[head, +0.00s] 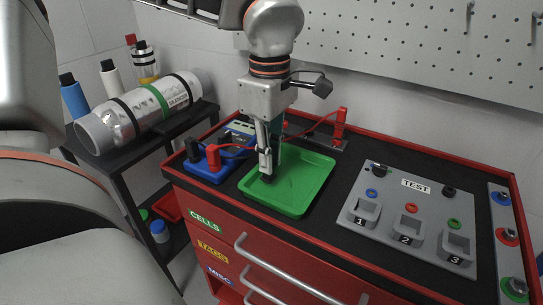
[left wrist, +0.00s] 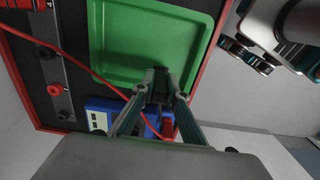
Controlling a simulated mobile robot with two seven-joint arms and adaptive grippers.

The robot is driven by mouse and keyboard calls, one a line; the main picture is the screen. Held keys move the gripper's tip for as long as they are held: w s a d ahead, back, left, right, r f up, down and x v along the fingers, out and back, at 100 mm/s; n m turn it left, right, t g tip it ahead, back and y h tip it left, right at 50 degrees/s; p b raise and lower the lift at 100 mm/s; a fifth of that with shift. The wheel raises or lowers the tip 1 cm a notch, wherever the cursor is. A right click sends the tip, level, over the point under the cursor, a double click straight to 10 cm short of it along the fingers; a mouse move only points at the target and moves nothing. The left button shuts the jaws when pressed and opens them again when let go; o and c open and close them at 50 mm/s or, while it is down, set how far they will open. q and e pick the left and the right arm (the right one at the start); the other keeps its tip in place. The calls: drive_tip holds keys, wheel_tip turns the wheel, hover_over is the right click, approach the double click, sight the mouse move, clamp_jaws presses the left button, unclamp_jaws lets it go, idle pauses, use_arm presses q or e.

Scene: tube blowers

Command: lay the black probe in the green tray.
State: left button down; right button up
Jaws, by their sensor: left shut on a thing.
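The green tray (head: 312,190) lies on the black top of the red cabinet, and it also fills the upper middle of the left wrist view (left wrist: 140,35). My left gripper (head: 266,168) points down over the tray's left part. It is shut on the black probe (left wrist: 160,86), which shows as a dark piece between the fingertips in the left wrist view (left wrist: 161,76). The fingers hide most of the probe. I cannot tell whether the probe touches the tray floor.
A blue meter (head: 206,172) with red and black plugs stands left of the tray. A red probe (head: 340,122) stands in a grey holder behind it, with a red wire. A grey TEST panel (head: 415,215) is to the right. A side rack holds a silencer tube (head: 140,112).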

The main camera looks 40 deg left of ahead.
use_arm(q)
drive_tip(key=shift+s+r, duration=0.1)
drive_tip(key=shift+f, duration=0.2)
drive_tip(key=c, duration=2)
unclamp_jaws()
drive_tip(key=shift+r, duration=0.1)
wheel_tip(320, 180, up, 12)
drive_tip(key=shift+r+p, duration=0.1)
drive_tip(key=shift+p, duration=0.9)
